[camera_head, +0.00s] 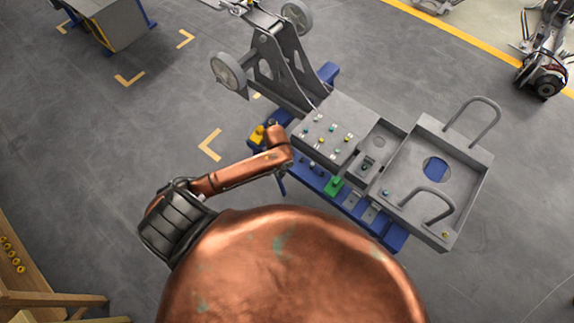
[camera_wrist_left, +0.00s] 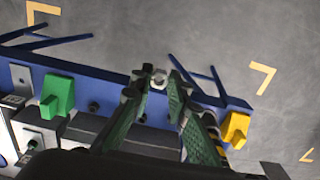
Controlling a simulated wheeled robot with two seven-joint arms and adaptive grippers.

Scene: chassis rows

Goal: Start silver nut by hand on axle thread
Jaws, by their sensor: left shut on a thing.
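My left gripper (camera_wrist_left: 157,82) is shut on a small silver nut (camera_wrist_left: 158,77), which shows between the tips of its green-padded fingers in the left wrist view. The gripper is over the edge of the blue bench. In the head view my copper forearm reaches to the bench's left end and hides the fingers and nut. The grey chassis (camera_head: 281,62) stands behind the bench with a wheel (camera_head: 230,73) on its left and another wheel (camera_head: 297,15) at the back. The axle thread is too small to make out. My right gripper is not in view.
A yellow block (camera_wrist_left: 235,130) and a green block (camera_wrist_left: 57,95) sit on the bench edge either side of the gripper. A grey plate (camera_head: 331,116) with several small coloured parts and a handled grey tray (camera_head: 471,175) lie rightward.

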